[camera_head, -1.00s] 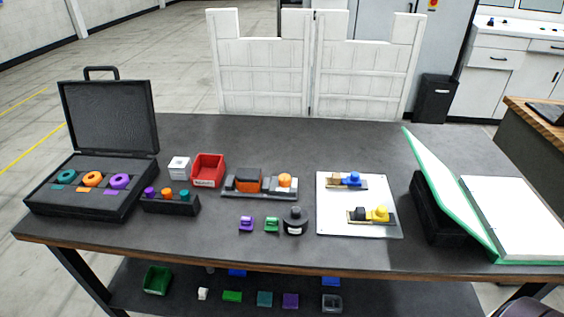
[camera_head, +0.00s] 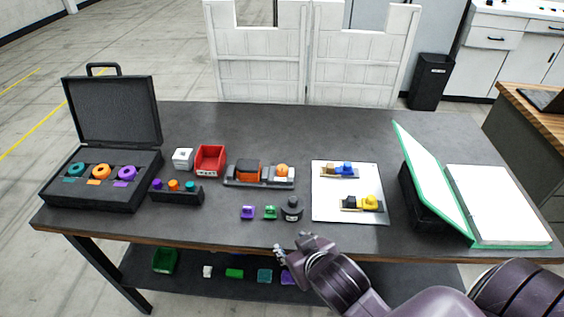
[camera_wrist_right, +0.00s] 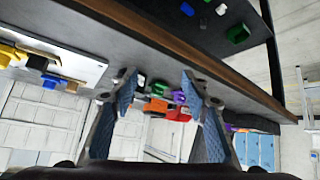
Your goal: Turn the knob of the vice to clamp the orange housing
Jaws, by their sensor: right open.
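The orange housing (camera_head: 247,171) sits in the grey vice (camera_head: 232,183) near the middle of the table. The vice's round orange knob (camera_head: 282,171) is at its right end. My right gripper (camera_head: 293,246) is open and empty at the table's front edge, in front of and well apart from the vice. In the right wrist view its two fingers (camera_wrist_right: 159,82) stand apart, with the orange housing (camera_wrist_right: 156,106) small and far off between them, in a tilted picture. My left gripper is not in view.
Purple and green small parts (camera_head: 248,212) and a black round bottle-like object (camera_head: 292,209) stand between my gripper and the vice. A white plate (camera_head: 321,203) with two small vices lies to the right. A red bin (camera_head: 210,160) and black case (camera_head: 107,185) are left.

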